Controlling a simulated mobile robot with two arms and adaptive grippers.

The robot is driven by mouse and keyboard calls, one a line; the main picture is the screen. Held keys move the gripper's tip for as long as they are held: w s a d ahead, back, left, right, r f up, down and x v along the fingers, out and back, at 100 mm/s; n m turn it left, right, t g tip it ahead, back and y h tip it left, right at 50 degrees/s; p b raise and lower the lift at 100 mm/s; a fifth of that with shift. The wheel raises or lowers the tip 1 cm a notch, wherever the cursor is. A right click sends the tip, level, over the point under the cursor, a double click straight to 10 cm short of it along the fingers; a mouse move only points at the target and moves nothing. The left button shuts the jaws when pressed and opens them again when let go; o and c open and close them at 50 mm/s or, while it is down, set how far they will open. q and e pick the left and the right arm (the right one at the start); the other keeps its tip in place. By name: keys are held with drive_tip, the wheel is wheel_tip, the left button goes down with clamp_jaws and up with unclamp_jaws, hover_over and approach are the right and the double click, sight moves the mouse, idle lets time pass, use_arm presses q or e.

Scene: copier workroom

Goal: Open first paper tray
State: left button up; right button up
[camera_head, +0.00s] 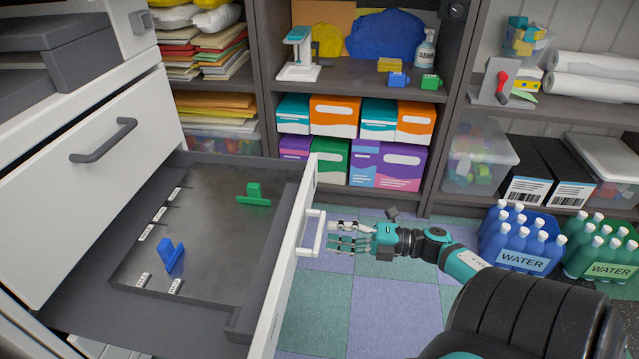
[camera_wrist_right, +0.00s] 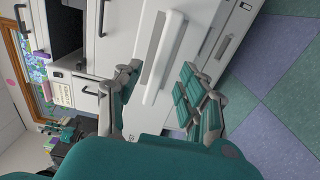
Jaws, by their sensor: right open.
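The paper tray (camera_head: 230,225) at the lower left is pulled far out of the white copier, showing its grey inside with a green guide (camera_head: 254,195) and a blue guide (camera_head: 172,256). Its white front panel carries a white bar handle (camera_head: 313,232), also seen in the right wrist view (camera_wrist_right: 163,58). My right gripper (camera_head: 332,238) is open just to the right of the handle, fingers pointing at it. In the wrist view my right gripper's fingers (camera_wrist_right: 160,75) lie on either side of the handle's near end; I cannot tell whether they touch it. My left gripper is not in view.
A closed white drawer with a dark grey handle (camera_head: 103,141) is above the open tray. Shelves with paper boxes (camera_head: 390,165) stand behind. The tiled floor (camera_head: 375,305) right of the tray is mostly clear.

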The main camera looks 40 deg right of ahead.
drive_tip(key=v, duration=0.6)
drive_tip(key=shift+s+d, duration=0.15)
drive_tip(key=shift+s, duration=0.15)
